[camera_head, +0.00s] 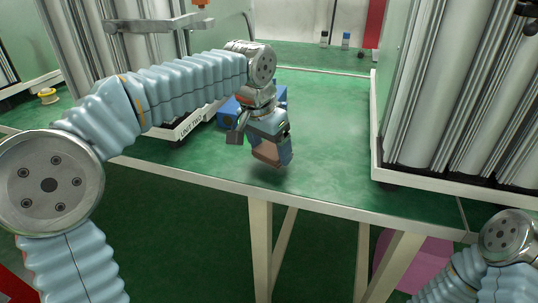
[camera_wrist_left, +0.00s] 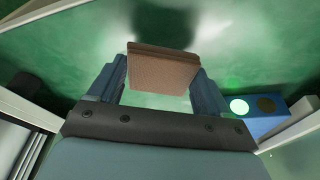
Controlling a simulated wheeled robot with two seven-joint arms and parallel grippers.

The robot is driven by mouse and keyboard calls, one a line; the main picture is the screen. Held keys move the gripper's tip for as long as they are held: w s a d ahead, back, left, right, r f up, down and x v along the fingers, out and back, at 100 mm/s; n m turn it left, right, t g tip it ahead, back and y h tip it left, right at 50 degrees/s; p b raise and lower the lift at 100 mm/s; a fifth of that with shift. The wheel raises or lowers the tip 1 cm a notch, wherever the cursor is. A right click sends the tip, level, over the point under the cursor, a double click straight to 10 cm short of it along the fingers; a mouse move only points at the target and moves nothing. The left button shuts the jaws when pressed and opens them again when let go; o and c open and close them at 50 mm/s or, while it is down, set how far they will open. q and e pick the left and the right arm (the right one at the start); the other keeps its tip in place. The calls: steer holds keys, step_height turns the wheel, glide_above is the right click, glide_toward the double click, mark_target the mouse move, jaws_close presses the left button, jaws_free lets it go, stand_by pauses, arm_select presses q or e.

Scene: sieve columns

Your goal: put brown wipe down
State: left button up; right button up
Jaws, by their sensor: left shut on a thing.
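The brown wipe (camera_head: 266,154) is a flat tan-brown block held at the tips of my left gripper (camera_head: 270,152), low over the green table (camera_head: 335,175) near its front edge. The wrist view shows the wipe (camera_wrist_left: 163,70) between the two blue fingers of the left gripper (camera_wrist_left: 160,78), which are shut on it. A dark shadow shows on the green surface beyond it. I cannot tell whether the wipe touches the table. Part of my right arm shows at the lower right, but its gripper is out of view.
A blue box (camera_head: 228,112) stands just behind my left gripper; it also shows in the wrist view (camera_wrist_left: 262,112). Metal sieve columns (camera_head: 460,100) stand in a white-edged tray at right, with more at left. Two small bottles (camera_head: 345,40) stand far back.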

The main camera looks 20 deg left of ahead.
arm_select(q)
steer(key=shift+a+f, duration=0.1)
steer(key=shift+f, duration=1.05)
steer(key=shift+f, duration=0.15)
steer(key=o, duration=1)
steer(key=shift+o, duration=0.2)
steer(key=shift+s+r, duration=0.1)
steer(key=shift+r, duration=0.4)
steer(key=p+v, duration=0.1)
steer(key=v, duration=1)
steer(key=shift+r+p, duration=0.2)
steer(key=shift+p, duration=0.15)
